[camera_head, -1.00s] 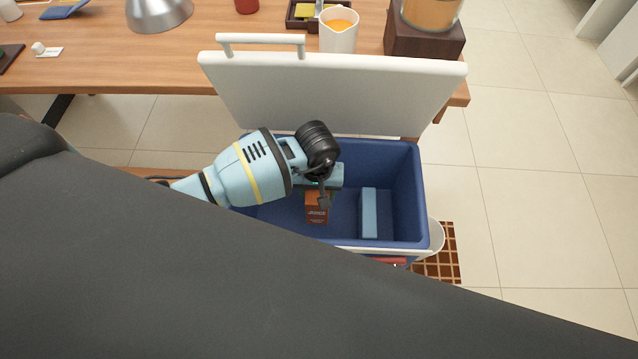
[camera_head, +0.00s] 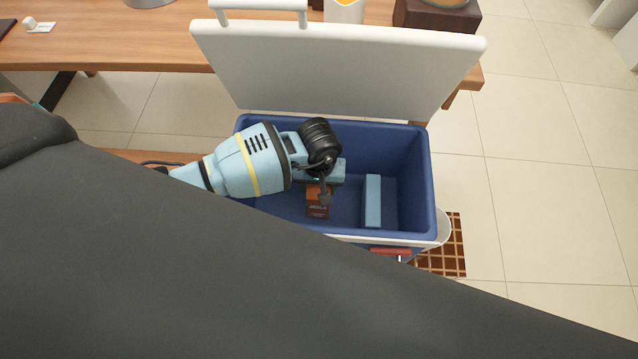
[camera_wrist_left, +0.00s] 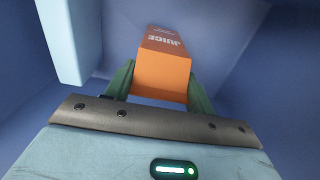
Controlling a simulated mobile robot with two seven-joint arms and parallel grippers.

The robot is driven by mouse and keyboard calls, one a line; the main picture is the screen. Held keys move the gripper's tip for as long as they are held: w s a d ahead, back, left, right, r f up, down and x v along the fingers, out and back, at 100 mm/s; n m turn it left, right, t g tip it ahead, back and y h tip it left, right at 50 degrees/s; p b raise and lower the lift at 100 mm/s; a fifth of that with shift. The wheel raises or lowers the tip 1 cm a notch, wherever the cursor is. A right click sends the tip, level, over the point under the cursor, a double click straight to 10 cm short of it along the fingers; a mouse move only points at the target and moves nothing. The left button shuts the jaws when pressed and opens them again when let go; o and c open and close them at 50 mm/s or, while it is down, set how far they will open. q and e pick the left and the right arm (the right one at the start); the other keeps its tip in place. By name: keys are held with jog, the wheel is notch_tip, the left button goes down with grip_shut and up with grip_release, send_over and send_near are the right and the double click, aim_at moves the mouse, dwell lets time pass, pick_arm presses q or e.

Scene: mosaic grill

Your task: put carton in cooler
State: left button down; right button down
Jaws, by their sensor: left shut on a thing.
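The orange and brown juice carton (camera_head: 318,203) is inside the open blue cooler (camera_head: 418,185), left of the light blue block. In the left wrist view the carton (camera_wrist_left: 163,72) sits between the green fingers of my left gripper (camera_wrist_left: 160,88), which is shut on it. In the head view my left gripper (camera_head: 320,186) reaches down into the cooler from the left. Whether the carton touches the cooler floor cannot be told. My right gripper is not in view.
A light blue block (camera_head: 373,201) stands in the cooler, right of the carton. The white lid (camera_head: 335,70) is raised at the back. A wooden table (camera_head: 130,40) stands behind. A dark grey surface covers the lower left.

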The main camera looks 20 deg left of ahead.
pick_arm(q)
jog(key=c, duration=0.8)
grip_release()
jog(key=o, duration=0.3)
jog(key=shift+o, duration=0.2)
notch_tip(320, 180, up, 8)
jog(key=shift+f+p, duration=0.25)
jog(key=shift+p, duration=0.05)
jog(key=shift+r, duration=0.2)
